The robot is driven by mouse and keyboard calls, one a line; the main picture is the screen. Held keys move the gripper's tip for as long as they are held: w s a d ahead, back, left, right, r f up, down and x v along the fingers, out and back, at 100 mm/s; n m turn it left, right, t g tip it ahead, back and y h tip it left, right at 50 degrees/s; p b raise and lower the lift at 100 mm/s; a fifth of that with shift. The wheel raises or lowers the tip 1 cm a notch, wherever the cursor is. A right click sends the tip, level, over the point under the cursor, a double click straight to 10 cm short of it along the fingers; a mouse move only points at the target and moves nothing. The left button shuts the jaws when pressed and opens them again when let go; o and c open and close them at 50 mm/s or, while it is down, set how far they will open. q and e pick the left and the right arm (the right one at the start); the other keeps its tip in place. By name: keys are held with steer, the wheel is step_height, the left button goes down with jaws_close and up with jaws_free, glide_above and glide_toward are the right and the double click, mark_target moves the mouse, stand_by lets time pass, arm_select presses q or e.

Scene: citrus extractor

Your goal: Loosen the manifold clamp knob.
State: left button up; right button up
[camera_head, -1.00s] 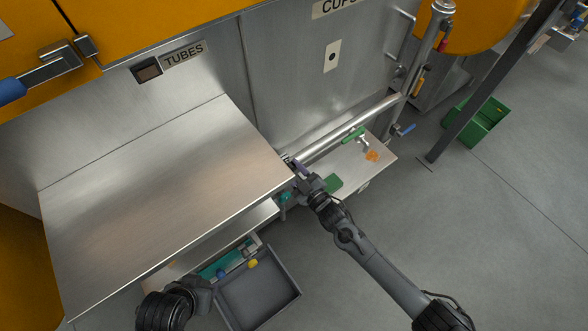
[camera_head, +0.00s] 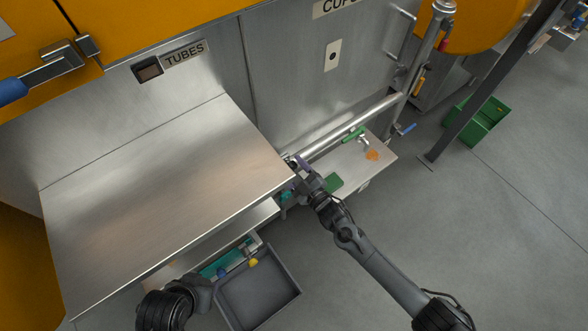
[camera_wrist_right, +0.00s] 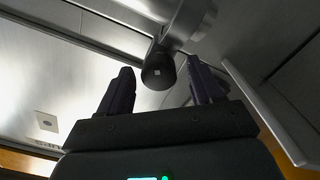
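In the right wrist view a dark cylindrical knob (camera_wrist_right: 158,68) with a small pale mark on its end hangs from a grey clamp fitting (camera_wrist_right: 188,22). My right gripper (camera_wrist_right: 160,78) is open, one dark finger on each side of the knob, with gaps visible on both sides. In the head view my right gripper (camera_head: 299,164) is at the lower left end of the steel manifold pipe (camera_head: 350,126), beside the steel table's corner; the knob is not clearly visible there. My left gripper (camera_head: 203,292) is low at the front, its fingers not clearly shown.
The steel table (camera_head: 150,200) stands close left of my right gripper. A lower shelf (camera_head: 382,160) carries a green-handled valve (camera_head: 354,134) and a green block (camera_head: 333,183). A grey bin (camera_head: 260,292) is near my left gripper. The floor at right is mostly clear.

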steer(key=p+v, duration=0.3)
steer(key=v, duration=0.8)
steer(key=shift+p, duration=0.35)
steer(key=shift+w, duration=0.15)
